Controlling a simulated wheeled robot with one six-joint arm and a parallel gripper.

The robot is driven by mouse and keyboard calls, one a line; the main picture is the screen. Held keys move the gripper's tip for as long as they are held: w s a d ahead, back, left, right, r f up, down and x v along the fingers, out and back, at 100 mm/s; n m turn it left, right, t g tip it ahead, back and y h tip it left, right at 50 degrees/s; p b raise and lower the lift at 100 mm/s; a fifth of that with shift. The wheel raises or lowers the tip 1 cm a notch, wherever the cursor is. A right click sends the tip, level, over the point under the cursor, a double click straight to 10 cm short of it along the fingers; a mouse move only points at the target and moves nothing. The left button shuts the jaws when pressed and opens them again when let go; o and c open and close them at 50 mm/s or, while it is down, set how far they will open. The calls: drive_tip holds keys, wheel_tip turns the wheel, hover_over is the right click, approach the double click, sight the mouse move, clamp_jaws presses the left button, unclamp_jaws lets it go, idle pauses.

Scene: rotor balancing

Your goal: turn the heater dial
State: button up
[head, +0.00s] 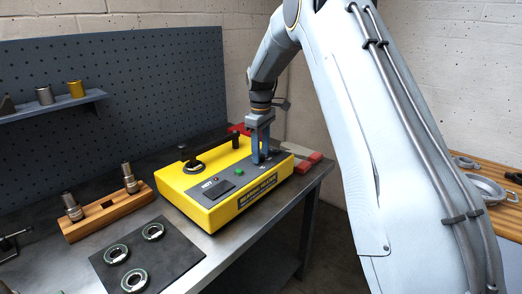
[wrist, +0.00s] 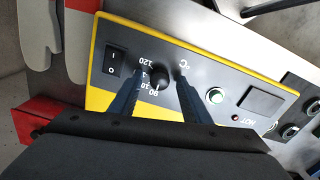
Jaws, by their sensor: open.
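The heater (head: 198,205) is a yellow box with a dark grey control panel, standing on the bench. The heater dial (wrist: 158,80) is a small black round knob on that panel, with printed numbers around it and a °C mark. My gripper (head: 262,156) points down over the panel's right part. In the wrist view my gripper (wrist: 159,76) is open, with one blue finger on each side of the dial. I cannot tell whether the fingers touch it. In the head view the fingers hide the dial.
A black rocker switch (wrist: 115,63) is left of the dial; a green button (wrist: 215,96) is to its right. A dark mat (head: 178,257) with 3 rings and a wooden block (head: 107,214) are at left.

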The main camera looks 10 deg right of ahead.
drive_tip(key=shift+f, duration=0.2)
drive_tip(key=shift+c, duration=0.4)
drive_tip(key=c, duration=1)
drive_tip(key=shift+o, duration=0.2)
drive_tip(key=shift+m, duration=0.3)
drive_tip(key=m, duration=0.3)
drive_tip(key=shift+m, duration=2)
drive_tip(key=shift+r, duration=0.1)
